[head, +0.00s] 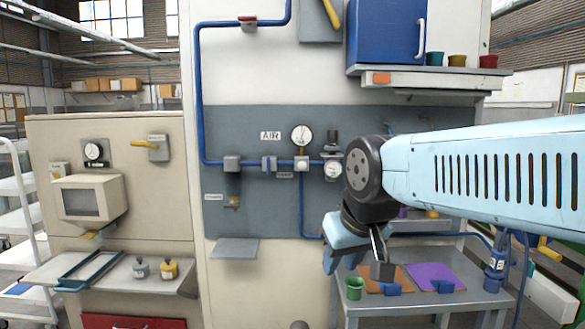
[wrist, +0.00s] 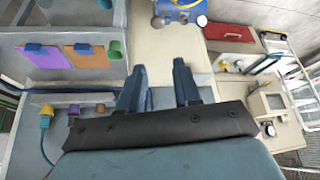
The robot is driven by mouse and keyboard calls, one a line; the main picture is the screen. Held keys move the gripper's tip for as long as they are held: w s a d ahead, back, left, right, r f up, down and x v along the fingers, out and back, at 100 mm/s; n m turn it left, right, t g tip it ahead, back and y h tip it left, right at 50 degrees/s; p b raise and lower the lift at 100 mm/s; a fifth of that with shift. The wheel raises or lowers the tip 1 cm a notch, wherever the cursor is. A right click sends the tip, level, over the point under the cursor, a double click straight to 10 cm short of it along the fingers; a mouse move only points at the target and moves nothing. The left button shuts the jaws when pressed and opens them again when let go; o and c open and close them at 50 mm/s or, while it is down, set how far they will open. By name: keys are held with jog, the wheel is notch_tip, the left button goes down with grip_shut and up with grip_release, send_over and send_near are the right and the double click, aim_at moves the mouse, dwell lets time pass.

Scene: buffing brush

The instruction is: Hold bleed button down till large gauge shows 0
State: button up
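The large white round gauge (head: 302,134) is on the grey wall panel right of the AIR sign. Its needle seems to point upward, but the reading is too small to tell. A smaller gauge (head: 333,168) sits lower right of it, beside my arm. My gripper (wrist: 158,82) is open and empty in the wrist view, fingers apart. In the head view it hangs below and right of the gauges, apart from them.
A bench (head: 400,303) with a green cup (head: 353,287), orange and purple mats stands under my gripper. A blue cabinet (head: 385,30) and shelf (head: 420,83) are above my arm. A grey ledge (head: 235,248) juts out at left. A beige console (head: 115,190) stands further left.

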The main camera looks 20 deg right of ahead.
grip_shut()
dwell(0.9)
